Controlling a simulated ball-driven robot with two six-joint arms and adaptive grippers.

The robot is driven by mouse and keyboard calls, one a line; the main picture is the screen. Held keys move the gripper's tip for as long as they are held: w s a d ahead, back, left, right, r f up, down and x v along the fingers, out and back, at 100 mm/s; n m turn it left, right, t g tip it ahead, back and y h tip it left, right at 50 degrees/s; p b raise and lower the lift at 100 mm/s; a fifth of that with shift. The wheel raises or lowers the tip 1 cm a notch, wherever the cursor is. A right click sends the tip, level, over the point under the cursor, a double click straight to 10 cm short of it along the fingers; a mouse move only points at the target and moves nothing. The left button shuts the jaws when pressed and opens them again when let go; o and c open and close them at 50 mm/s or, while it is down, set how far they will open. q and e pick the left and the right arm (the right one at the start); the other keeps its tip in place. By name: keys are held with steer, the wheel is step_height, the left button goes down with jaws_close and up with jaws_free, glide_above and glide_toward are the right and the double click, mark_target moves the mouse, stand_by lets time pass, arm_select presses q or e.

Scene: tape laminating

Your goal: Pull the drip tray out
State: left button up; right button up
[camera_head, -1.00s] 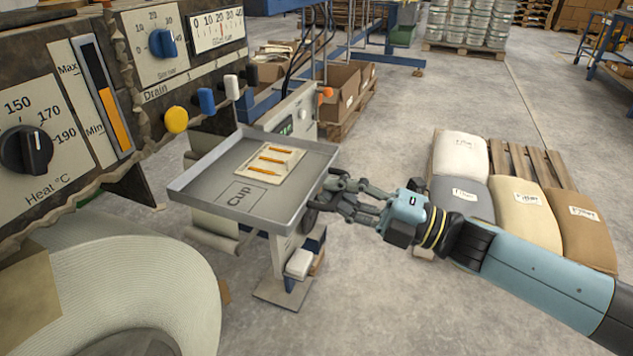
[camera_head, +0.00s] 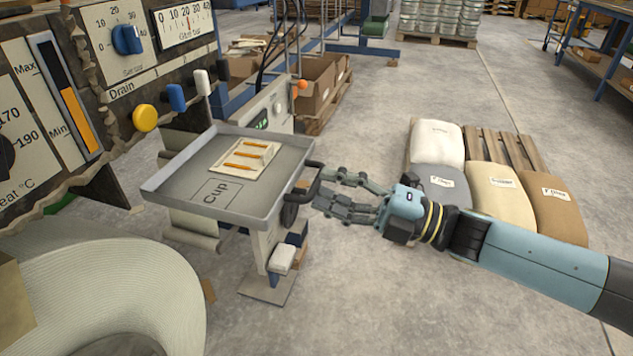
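The drip tray is a shallow grey metal tray (camera_head: 178,182) with "Cup" marked on its floor. It juts out level beside the control panel. A dark loop handle (camera_head: 299,190) is on its right side. My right gripper (camera_head: 318,186) is open, its two fingers spread and pointing left at the handle. The fingertips are at or just right of the handle; I cannot tell whether they touch it. Nothing shows held between the fingers. My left gripper is not in view.
A pale pad with orange strips (camera_head: 245,158) lies in the tray. The panel carries a yellow knob (camera_head: 145,118) and a blue knob (camera_head: 176,97) near the tray. A large pale roll (camera_head: 130,270) is at lower left. Sacks (camera_head: 436,143) lie on a pallet.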

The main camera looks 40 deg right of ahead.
steer(key=v, duration=0.9)
steer(key=s+d+f+m+g+h, duration=0.1)
steer(key=s+f+m+h, duration=0.3)
steer(key=f, duration=0.6)
steer(key=s+f+m+g+h, duration=0.15)
steer(key=f+m+h, duration=0.25)
steer(key=f+m, duration=0.45)
steer(key=s+d+f+m+g+h, duration=0.1)
steer(key=s+f+m+g+h, duration=0.2)
steer(key=f, duration=0.8)
steer(key=s+a+f+m+g+h, duration=0.1)
steer(key=s+f+m+g, duration=0.4)
steer(key=s, duration=0.7)
steer(key=s+a+f+m+g+h, duration=0.1)
steer(key=s+a+f+m+g, duration=0.1)
steer(key=s+f+m+g, duration=0.3)
steer(key=s+f, duration=0.4)
steer(key=s, duration=0.4)
steer(key=shift+s+a, duration=0.25)
steer(key=shift+a, duration=0.15)
